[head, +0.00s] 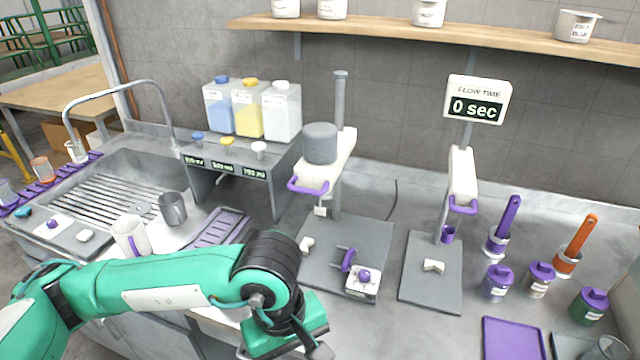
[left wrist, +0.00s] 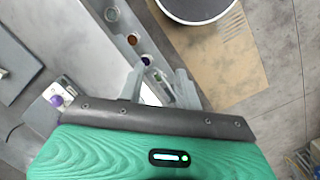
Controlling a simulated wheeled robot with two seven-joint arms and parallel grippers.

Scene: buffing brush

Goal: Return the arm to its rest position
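My left arm (head: 170,285) in green reaches in from the left, across the front edge of the counter. My left gripper (head: 318,350) is at the bottom of the head view, low in front of the counter's dark plates, partly cut off by the frame. In the left wrist view its two grey fingers (left wrist: 160,88) stand apart with nothing visible held between them. My right arm and gripper are not in view.
A white mug (head: 129,237) and a grey jug (head: 173,208) stand near the arm by the sink (head: 125,160). A device with a purple knob (head: 362,283) sits right of the gripper. Purple-lidded jars (head: 497,284) and a purple tray (head: 513,338) lie further right.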

